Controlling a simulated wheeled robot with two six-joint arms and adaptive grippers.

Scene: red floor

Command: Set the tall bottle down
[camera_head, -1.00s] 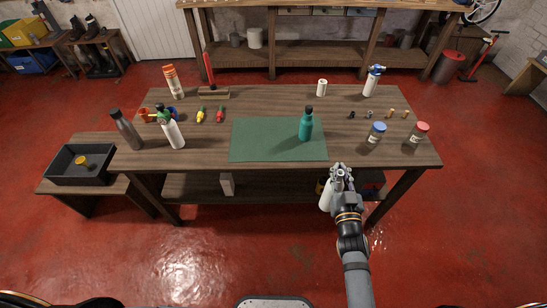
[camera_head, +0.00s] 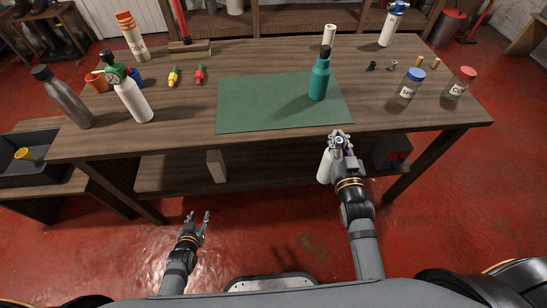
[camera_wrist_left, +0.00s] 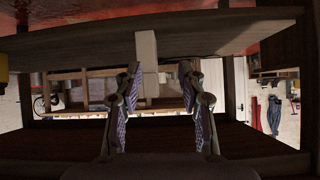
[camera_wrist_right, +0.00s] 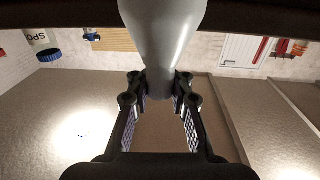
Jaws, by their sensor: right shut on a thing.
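A pale grey-white bottle (camera_wrist_right: 162,35) is in my right gripper (camera_wrist_right: 160,92), its narrowing end between the fingers. In the head view the white bottle (camera_head: 325,164) hangs below and beside the right gripper (camera_head: 337,138), just in front of the table's front edge. Part of it is hidden by the gripper and arm. My left gripper (camera_head: 198,217) is open and empty, low in front of the table; its spread fingers also show in the left wrist view (camera_wrist_left: 157,85). The wooden workbench (camera_head: 185,125) carries a green mat (camera_head: 260,105) with a teal bottle (camera_head: 320,80) standing on it.
A dark grey bottle (camera_head: 62,98) and a white green-topped bottle (camera_head: 132,98) stand at the left. Jars with blue (camera_head: 411,85) and red (camera_head: 461,82) lids stand at the right. The mat's left part is clear. A lower shelf (camera_head: 270,165) lies under the top.

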